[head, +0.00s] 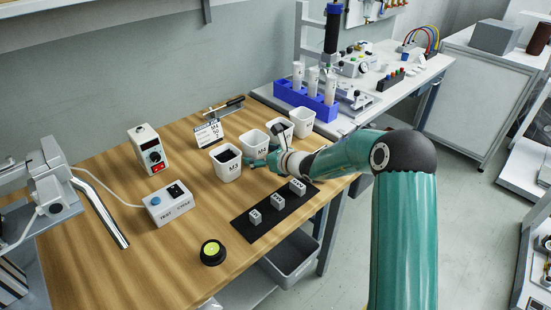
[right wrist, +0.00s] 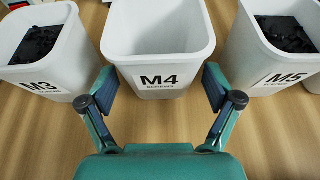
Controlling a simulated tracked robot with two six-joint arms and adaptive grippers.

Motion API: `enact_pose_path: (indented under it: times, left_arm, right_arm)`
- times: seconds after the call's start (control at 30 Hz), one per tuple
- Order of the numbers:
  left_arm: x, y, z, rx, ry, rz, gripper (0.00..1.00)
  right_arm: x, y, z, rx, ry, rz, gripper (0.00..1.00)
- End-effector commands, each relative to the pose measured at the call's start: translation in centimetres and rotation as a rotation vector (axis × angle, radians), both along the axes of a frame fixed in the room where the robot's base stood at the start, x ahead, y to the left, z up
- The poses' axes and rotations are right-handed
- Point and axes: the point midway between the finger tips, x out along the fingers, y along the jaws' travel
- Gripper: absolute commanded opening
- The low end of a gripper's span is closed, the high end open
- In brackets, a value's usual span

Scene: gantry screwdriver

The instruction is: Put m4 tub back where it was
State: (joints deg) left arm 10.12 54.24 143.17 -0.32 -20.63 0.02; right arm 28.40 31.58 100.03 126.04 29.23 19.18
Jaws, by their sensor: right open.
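The M4 tub (right wrist: 160,45) is white and upright on the wooden table, and its inside looks empty in the right wrist view. It stands between the M3 tub (right wrist: 42,78) and the M5 tub (right wrist: 270,75), which both hold dark screws. In the head view the M4 tub (head: 254,143) is in the row, partly hidden by my right gripper (head: 268,160). My right gripper is open, and in the right wrist view its fingers (right wrist: 158,88) are spread at the near side of the M4 tub, around its label. No hold on it shows. My left gripper is not in view.
A black mat (head: 270,222) with small labelled blocks lies in front of the tubs. A blue rack (head: 306,103) stands behind them. Table between is clear.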

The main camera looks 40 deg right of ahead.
Motion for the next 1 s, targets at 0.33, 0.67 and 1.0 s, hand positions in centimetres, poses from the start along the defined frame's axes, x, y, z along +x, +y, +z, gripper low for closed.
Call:
enact_pose_path:
  times: [0.33,0.67,1.0]
  left_arm:
    - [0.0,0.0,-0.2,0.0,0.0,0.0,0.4]
    - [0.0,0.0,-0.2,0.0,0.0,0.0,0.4]
    - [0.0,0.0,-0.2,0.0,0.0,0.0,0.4]
  right_arm:
    - [-6.6,-0.6,2.6,-0.001,0.0,-0.004,0.9]
    - [-9.1,-0.8,3.5,0.0,0.001,-0.002,0.9]
    - [-9.1,-0.8,3.5,0.0,0.0,-0.002,0.9]
